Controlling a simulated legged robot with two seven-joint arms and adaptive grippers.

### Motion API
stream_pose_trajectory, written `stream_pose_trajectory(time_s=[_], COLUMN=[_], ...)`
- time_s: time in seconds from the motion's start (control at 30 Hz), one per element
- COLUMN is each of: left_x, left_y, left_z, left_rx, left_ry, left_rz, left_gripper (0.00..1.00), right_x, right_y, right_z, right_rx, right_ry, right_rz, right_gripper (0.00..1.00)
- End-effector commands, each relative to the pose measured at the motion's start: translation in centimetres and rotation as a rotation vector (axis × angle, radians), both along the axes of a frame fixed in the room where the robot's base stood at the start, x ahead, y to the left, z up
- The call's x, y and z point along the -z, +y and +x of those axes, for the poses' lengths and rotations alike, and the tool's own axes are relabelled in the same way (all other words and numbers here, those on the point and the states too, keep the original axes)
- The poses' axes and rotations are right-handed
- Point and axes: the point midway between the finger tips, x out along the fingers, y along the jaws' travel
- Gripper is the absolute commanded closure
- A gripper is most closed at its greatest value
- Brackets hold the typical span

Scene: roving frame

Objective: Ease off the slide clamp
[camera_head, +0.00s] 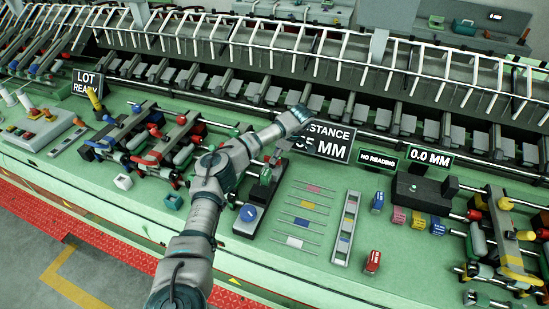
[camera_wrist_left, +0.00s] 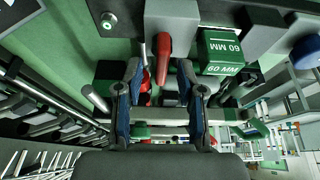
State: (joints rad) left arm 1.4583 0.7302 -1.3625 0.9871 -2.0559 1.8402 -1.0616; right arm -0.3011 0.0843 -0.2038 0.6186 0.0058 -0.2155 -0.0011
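My left gripper (camera_wrist_left: 160,72) is open in the left wrist view. Its two fingers stand apart, with a red lever handle (camera_wrist_left: 164,56) between and just beyond their tips; I see no grip on it. The handle is on a small fixture with metal rods and a green bar, and looks like the slide clamp's handle, though I cannot be sure. A green block marked 60 MM (camera_wrist_left: 220,52) sits to its right. In the head view, my left arm reaches over the fixture (camera_head: 248,217) and hides part of it. My right gripper is out of view.
A sign reading a distance (camera_head: 335,148) stands behind the fixture, partly hidden by my arm. Rod-and-clamp assemblies (camera_head: 165,145) crowd the left.

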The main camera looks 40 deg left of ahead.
Motion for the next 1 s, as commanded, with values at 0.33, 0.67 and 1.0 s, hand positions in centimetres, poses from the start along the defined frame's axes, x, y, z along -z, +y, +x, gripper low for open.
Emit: stream_pose_trajectory(time_s=[0.33, 0.67, 1.0], left_x=[-6.9, -8.9, -8.9], left_y=[-2.6, -3.3, -3.3], left_z=[1.2, 1.5, 1.5], left_rx=[0.001, 0.000, 0.000], left_ry=[0.000, 0.004, 0.004], left_rz=[-0.002, -0.004, -0.003], left_gripper=[0.61, 0.61, 0.61], right_x=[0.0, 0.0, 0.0], right_y=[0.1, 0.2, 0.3], right_z=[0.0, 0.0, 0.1], right_rx=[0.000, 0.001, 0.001], right_ry=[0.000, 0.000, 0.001], right_rz=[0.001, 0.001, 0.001], right_gripper=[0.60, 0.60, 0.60])
